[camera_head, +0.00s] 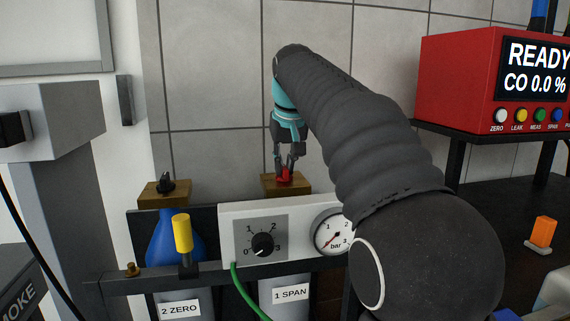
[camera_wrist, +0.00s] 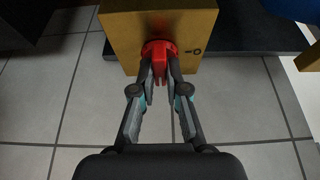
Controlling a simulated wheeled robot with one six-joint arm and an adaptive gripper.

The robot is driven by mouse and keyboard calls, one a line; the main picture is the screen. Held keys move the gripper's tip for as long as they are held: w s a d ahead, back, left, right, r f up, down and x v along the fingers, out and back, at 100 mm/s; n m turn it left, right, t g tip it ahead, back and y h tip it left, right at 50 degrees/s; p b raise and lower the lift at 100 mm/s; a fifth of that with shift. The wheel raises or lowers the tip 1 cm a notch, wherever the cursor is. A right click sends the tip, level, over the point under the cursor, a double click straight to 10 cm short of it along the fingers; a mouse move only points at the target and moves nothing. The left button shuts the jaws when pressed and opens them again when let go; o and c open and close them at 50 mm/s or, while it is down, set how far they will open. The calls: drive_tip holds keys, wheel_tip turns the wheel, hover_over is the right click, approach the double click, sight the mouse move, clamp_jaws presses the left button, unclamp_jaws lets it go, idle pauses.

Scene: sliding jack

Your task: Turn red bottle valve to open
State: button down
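The red bottle valve (camera_head: 285,176) is a small red knob on a brass-coloured block (camera_head: 300,189) above the bottle labelled "1 SPAN" (camera_head: 288,294). In the wrist view the red valve (camera_wrist: 160,47) has a raised handle pointing down the picture, toward my gripper. A short dash and an "O" mark (camera_wrist: 192,51) are on the block to its right. My gripper (camera_head: 286,162) comes from above, its fingertips on either side of the handle. In the wrist view my gripper (camera_wrist: 160,70) looks closed on the handle, with no clear gap.
A yellow-handled lever (camera_head: 183,234) and a white panel (camera_head: 240,213) with dial and gauge (camera_head: 333,232) stand in front. A red analyzer (camera_head: 460,85) is at right.

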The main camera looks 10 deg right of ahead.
drive_tip(key=shift+n, duration=0.4)
drive_tip(key=n+y+p, duration=0.1)
drive_tip(key=n, duration=0.2)
drive_tip(key=shift+d, duration=0.1)
drive_tip(key=n+g+y, duration=0.1)
drive_tip(key=n+y, duration=0.1)
drive_tip(key=n, duration=0.3)
drive_tip(key=shift+w+d, duration=0.1)
drive_tip(key=n, duration=0.2)
drive_tip(key=n+g+y, duration=0.1)
drive_tip(key=n, duration=0.1)
drive_tip(key=shift+w+n+g, duration=0.1)
drive_tip(key=shift+n+g, duration=0.2)
drive_tip(key=shift+n, duration=0.1)
drive_tip(key=n+g, duration=0.1)
drive_tip(key=n, duration=0.3)
drive_tip(key=shift+g+y, duration=0.3)
drive_tip(key=shift+g, duration=0.1)
drive_tip(key=shift+n, duration=0.3)
drive_tip(key=c, duration=1.2)
unclamp_jaws()
